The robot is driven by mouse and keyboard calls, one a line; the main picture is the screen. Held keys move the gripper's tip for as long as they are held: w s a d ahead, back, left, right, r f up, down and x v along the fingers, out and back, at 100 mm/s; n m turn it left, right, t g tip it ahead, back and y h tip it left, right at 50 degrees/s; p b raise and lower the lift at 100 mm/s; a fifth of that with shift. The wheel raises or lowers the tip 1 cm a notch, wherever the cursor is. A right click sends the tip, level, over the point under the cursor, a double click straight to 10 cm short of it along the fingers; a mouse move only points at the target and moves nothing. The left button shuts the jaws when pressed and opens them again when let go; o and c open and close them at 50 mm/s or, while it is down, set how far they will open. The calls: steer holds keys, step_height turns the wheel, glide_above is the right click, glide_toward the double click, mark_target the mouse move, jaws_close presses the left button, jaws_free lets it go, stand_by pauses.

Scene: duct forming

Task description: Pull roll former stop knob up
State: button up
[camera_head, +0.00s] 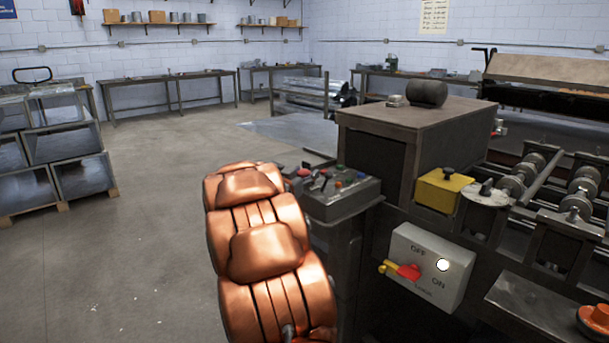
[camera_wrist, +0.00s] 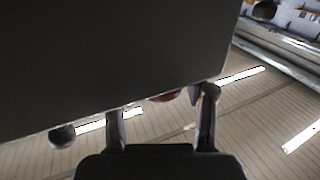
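A grey control console (camera_head: 345,200) stands just right of my copper arm in the head view. It carries several small knobs and buttons, including a red one (camera_head: 304,172) at its left edge. I cannot tell for sure which one is the stop knob. In the wrist view a large dark surface (camera_wrist: 110,60) fills the upper left. A small part of a red, rounded thing (camera_wrist: 165,97) shows at its lower edge, between my fingers. My gripper (camera_wrist: 160,105) has its two fingers well apart, near that edge. I see no grip on the red thing. In the head view the gripper cannot be made out.
A grey OFF/ON switch box (camera_head: 425,290) with a red and yellow handle, a yellow box (camera_head: 440,192) with a black knob, and roller machinery (camera_head: 535,175) stand at right. An orange-red knob (camera_head: 597,314) is at lower right. The floor (camera_head: 120,230) at left is clear.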

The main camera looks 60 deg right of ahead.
jaws_close()
steer(key=shift+r, duration=0.1)
stand_by(0.3)
steer(key=shift+r+p, duration=0.6)
steer(key=shift+p, duration=0.65)
steer(key=shift+o, duration=0.6)
jaws_free()
steer(key=shift+o, duration=1.2)
